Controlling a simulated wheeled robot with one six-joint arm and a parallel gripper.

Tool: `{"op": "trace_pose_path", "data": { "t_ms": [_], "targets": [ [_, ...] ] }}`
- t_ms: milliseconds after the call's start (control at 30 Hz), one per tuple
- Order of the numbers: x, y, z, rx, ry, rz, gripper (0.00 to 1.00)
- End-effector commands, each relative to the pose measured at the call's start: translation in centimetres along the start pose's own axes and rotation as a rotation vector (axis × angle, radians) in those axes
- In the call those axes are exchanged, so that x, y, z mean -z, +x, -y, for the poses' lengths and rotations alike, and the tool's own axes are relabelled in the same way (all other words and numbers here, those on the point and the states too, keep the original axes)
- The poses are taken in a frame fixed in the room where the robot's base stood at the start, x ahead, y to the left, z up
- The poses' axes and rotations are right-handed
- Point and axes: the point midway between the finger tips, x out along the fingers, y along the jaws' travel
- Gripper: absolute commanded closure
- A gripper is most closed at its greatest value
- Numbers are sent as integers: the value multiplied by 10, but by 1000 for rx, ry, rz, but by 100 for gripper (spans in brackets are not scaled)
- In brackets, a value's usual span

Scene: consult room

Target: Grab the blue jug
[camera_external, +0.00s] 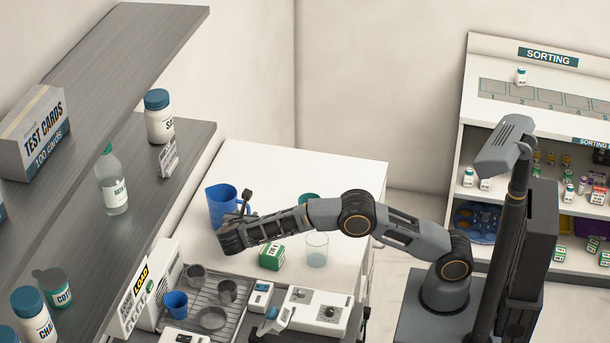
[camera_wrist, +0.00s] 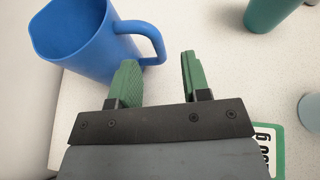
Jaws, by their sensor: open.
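The blue jug (camera_external: 221,204) stands upright on the white table, partly hidden by my arm in the outside view. In the wrist view the blue jug (camera_wrist: 75,42) fills the upper left, its handle on its right side. My gripper (camera_wrist: 160,75) is open and empty, with two green fingers. The left finger is close to the lower end of the handle; I cannot tell whether they touch. In the outside view my gripper (camera_external: 232,225) is at the jug's near right side, its fingers mostly hidden.
A green and white box (camera_external: 271,257), a clear glass (camera_external: 317,250) and a green cup (camera_wrist: 275,14) stand right of the jug. Grey shelves (camera_external: 195,135) stand at the left.

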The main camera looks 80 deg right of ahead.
Motion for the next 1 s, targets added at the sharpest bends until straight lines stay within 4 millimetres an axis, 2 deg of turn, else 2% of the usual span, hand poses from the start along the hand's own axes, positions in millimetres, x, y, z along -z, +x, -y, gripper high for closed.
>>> {"op": "trace_pose_path", "data": {
  "t_ms": [267, 600, 833, 1000],
  "targets": [
    [0, 12, -1, 0, 0, -1, 57],
    [1, 53, -2, 1, 0, -1, 57],
    [2, 56, -2, -1, 1, -1, 57],
    [2, 55, -2, 0, 1, -1, 72]
  ]
}}
